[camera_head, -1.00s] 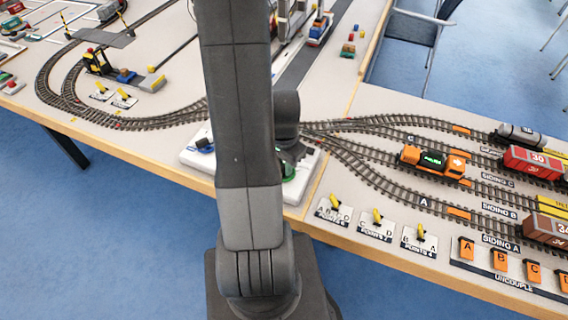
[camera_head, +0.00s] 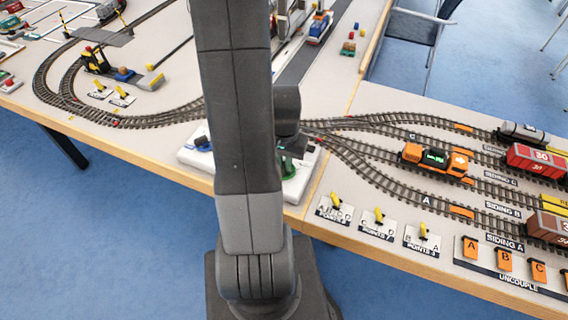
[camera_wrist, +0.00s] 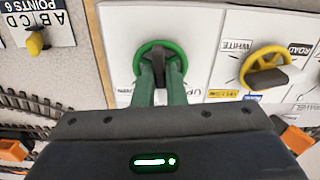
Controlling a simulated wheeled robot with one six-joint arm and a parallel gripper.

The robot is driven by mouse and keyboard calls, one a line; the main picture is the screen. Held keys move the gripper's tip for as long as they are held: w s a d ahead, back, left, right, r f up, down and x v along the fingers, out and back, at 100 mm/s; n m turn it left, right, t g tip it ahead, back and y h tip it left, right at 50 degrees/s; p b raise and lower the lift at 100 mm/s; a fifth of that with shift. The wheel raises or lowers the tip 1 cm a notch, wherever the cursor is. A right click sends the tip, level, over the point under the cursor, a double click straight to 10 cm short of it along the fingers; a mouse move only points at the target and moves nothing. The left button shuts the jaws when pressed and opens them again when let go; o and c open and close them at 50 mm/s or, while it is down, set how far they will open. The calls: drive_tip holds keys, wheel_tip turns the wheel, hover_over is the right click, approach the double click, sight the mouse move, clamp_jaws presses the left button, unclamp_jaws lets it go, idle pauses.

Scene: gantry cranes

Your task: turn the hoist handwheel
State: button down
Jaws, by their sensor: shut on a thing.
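The green hoist handwheel (camera_wrist: 181,52) lies on a white panel in the upper middle of the wrist view, with part of a label reading "UP" beside it. My gripper (camera_wrist: 160,82) reaches over the near side of its rim and is shut on the dark grip bar across its middle. The two fingers stand on either side of that bar. In the head view a bit of the green handwheel (camera_head: 288,166) shows below my wrist.
A yellow handwheel (camera_wrist: 250,66) with a dark bar sits close to the right, near "WHITE" and "ROAD" labels. A yellow points lever (camera_wrist: 35,42) is at left. Tracks, an orange locomotive (camera_head: 436,161) and wagons fill the table to the right.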

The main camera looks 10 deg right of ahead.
drive_tip(key=n+b, duration=0.1)
drive_tip(key=n, duration=0.3)
drive_tip(key=shift+n, duration=0.3)
drive_tip(key=shift+d+n+b, duration=0.1)
drive_tip(key=shift+n+b, duration=0.4)
drive_tip(key=shift+n, duration=1.5)
drive_tip(key=c, duration=1.5)
unclamp_jaws()
wheel_tip(320, 180, up, 14)
drive_tip(key=shift+f+p, duration=0.1)
drive_tip(key=shift+p, duration=0.6)
